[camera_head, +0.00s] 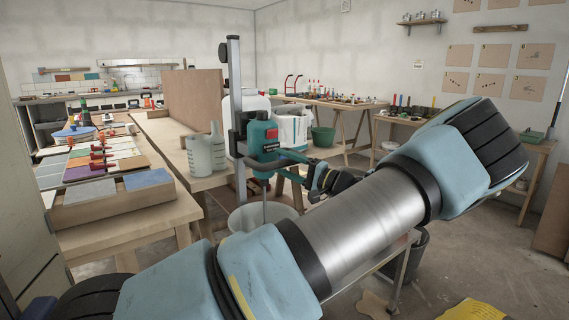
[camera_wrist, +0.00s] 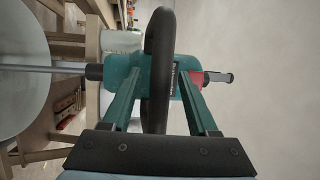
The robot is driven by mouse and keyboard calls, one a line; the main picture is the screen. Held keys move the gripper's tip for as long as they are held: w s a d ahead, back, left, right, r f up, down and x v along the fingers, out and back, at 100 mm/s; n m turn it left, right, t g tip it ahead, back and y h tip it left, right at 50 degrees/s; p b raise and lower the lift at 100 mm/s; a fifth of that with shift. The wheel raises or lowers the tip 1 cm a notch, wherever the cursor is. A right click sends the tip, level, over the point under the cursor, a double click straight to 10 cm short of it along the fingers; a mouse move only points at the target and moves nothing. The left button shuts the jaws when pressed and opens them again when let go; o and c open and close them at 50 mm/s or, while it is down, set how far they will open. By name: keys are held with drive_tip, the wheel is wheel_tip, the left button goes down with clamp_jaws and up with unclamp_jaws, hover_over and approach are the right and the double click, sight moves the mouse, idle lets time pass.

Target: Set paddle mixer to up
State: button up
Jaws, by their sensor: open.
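The paddle mixer has a teal body (camera_head: 263,137) on a tall grey vertical column (camera_head: 236,75). Its thin shaft (camera_head: 265,203) points down into the mouth of a pale bucket (camera_head: 243,219); the shaft's lower end is hidden. In the wrist view, the mixer body (camera_wrist: 172,82) lies across the picture, with its shaft (camera_wrist: 50,69) running left over the bucket (camera_wrist: 22,100). My gripper (camera_wrist: 160,75) is open, one green finger on each side of the mixer's black handle (camera_wrist: 158,35). I cannot tell whether either finger touches the handle. In the head view my gripper (camera_head: 316,177) is beside the mixer, partly hidden by my arm.
Grey measuring jugs (camera_head: 199,156) stand on the wooden bench just left of the column. A yellow bag (camera_head: 472,311) lies on the floor at front right.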

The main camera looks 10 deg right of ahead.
drive_tip(key=shift+c, duration=0.2)
clamp_jaws()
idle(1.1)
